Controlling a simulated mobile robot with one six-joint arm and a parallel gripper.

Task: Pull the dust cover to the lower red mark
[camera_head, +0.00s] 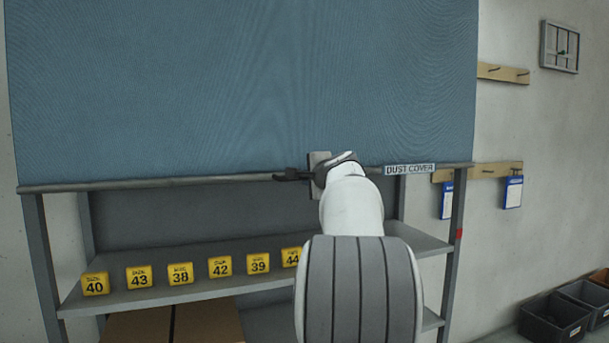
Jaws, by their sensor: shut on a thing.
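The blue dust cover (240,85) hangs over the upper part of the grey shelf rack. Its bottom bar (150,184) runs across the rack above the shelf with the yellow size blocks. A label reading "DUST COVER" (410,169) is at the bar's right end. My gripper (295,176) is at the bar near the middle, shut on a part of the cover's lower edge; my arm hides most of the grip. A grey plate (318,160) shows beside it. A red mark (459,234) is on the right post, below the bar.
Yellow size blocks (180,273) stand in a row on the shelf (230,281). Brown boxes (170,324) sit below. Blue clipboards (447,200) hang on the right wall. Dark bins (553,320) stand at lower right.

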